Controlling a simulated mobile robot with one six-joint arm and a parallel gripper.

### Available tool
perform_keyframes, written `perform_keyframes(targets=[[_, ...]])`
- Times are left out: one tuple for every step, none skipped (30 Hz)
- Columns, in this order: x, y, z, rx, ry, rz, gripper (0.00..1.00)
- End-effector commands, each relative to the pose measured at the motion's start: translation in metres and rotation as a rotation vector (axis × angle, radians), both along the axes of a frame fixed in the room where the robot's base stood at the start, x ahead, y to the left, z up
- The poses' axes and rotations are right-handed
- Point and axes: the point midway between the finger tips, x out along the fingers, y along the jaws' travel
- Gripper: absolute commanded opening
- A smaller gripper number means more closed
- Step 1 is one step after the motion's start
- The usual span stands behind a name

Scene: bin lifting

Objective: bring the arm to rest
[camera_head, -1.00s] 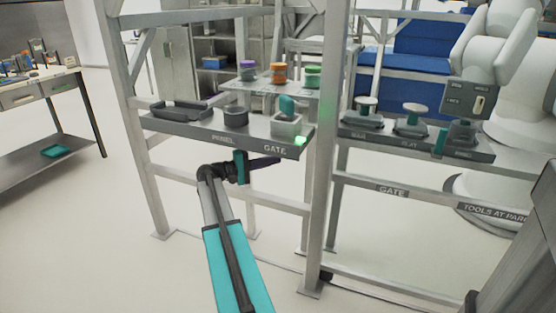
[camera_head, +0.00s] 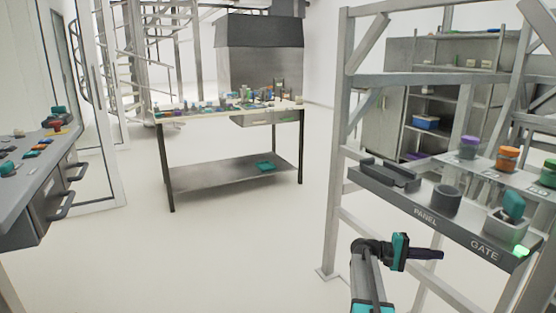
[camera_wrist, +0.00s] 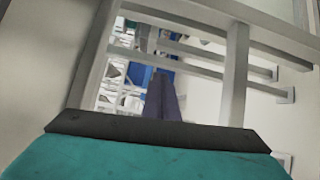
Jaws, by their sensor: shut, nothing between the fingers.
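My gripper (camera_head: 428,254) shows in the head view at the lower right, at the end of my grey and teal arm. Its dark fingers point to the right, and it is shut with nothing held. It is below the shelf marked PANEL and GATE (camera_head: 408,208), in front of the metal frame. In the wrist view the shut dark fingers (camera_wrist: 162,98) point ahead towards grey frame bars (camera_wrist: 235,75).
The shelf bears a dark tray, a dark cup (camera_head: 446,200) and a grey box with a teal piece (camera_head: 513,205). A workbench (camera_head: 180,112) with small items stands at the back, a drawer bench (camera_head: 40,205) at the left. The floor between is open.

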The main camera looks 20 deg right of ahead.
Motion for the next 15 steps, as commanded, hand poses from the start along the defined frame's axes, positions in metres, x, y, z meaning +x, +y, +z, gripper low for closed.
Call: perform_keyframes(targets=[[0.008,0.018,-0.005,0.021,0.017,0.025,0.00],[0.012,0.028,-0.012,0.036,0.023,0.038,0.00],[0.016,0.040,-0.022,0.056,0.033,0.054,0.00],[0.019,0.050,-0.030,0.072,0.038,0.066,0.00],[0.021,0.059,-0.038,0.090,0.043,0.077,0.00],[0.024,0.072,-0.049,0.113,0.051,0.092,0.00],[0.025,0.082,-0.057,0.134,0.056,0.102,0.00],[0.027,0.091,-0.065,0.153,0.061,0.114,0.00],[0.027,0.104,-0.077,0.181,0.067,0.127,0.00],[0.027,0.115,-0.085,0.201,0.072,0.136,0.00],[0.027,0.124,-0.093,0.223,0.077,0.146,0.00],[0.026,0.138,-0.105,0.254,0.083,0.158,0.00],[0.024,0.148,-0.113,0.277,0.087,0.167,0.00],[0.022,0.158,-0.122,0.301,0.093,0.175,0.00],[0.020,0.172,-0.133,0.332,0.098,0.185,0.00]])
